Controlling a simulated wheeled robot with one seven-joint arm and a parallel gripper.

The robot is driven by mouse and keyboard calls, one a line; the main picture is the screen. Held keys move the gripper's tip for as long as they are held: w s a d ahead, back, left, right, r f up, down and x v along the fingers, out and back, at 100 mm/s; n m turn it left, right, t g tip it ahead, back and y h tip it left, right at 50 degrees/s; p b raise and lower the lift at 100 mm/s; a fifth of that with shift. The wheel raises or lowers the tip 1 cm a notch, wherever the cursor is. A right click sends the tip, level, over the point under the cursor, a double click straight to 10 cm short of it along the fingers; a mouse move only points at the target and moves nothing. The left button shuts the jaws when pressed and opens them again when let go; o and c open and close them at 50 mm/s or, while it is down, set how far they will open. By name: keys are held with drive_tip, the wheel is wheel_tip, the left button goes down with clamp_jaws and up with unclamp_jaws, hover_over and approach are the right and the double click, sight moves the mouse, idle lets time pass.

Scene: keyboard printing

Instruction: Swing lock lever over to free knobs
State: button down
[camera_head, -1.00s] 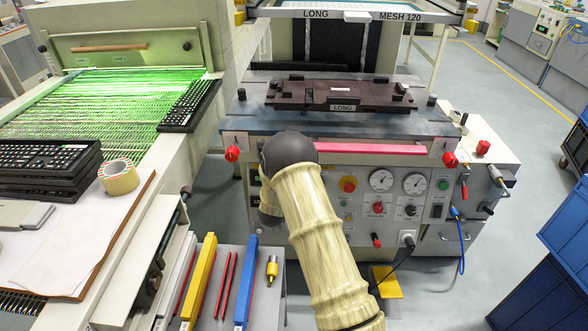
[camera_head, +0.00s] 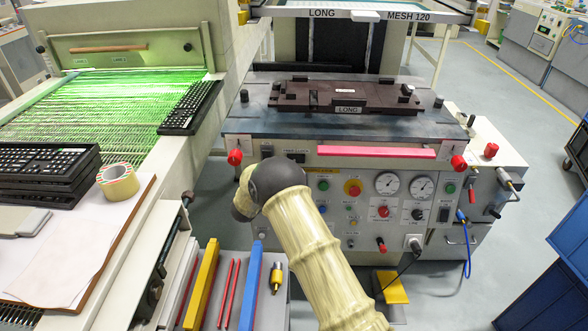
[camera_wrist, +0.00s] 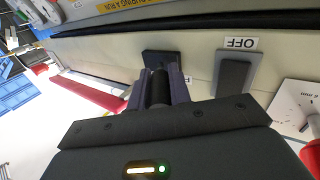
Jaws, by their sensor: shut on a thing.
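My gripper (camera_wrist: 160,88) is shut on the black lock lever (camera_wrist: 158,84), which shows between its two fingers in front of a dark plate on the pale panel. A label is partly hidden beside the right finger. In the head view my arm hides the gripper and the lever, so the lever's exact angle cannot be told. The left red knob (camera_head: 235,157) and right red knob (camera_head: 459,163) sit at the two front corners.
A pink bar (camera_head: 376,151) runs along the machine front and also shows in the wrist view (camera_wrist: 90,93). A dark fixture (camera_head: 345,96) marked LONG lies on the bed. An OFF label (camera_wrist: 240,43) and dark rocker (camera_wrist: 234,76) are right of my gripper. Gauges and buttons fill the panel.

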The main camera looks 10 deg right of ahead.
drive_tip(key=shift+w+r, duration=0.1)
drive_tip(key=shift+r, duration=0.05)
drive_tip(key=c, duration=1.3)
unclamp_jaws()
drive_tip(key=shift+a, duration=0.1)
drive_tip(key=p+v, duration=0.1)
drive_tip(key=v, duration=1.6)
drive_tip(key=shift+s, duration=0.2)
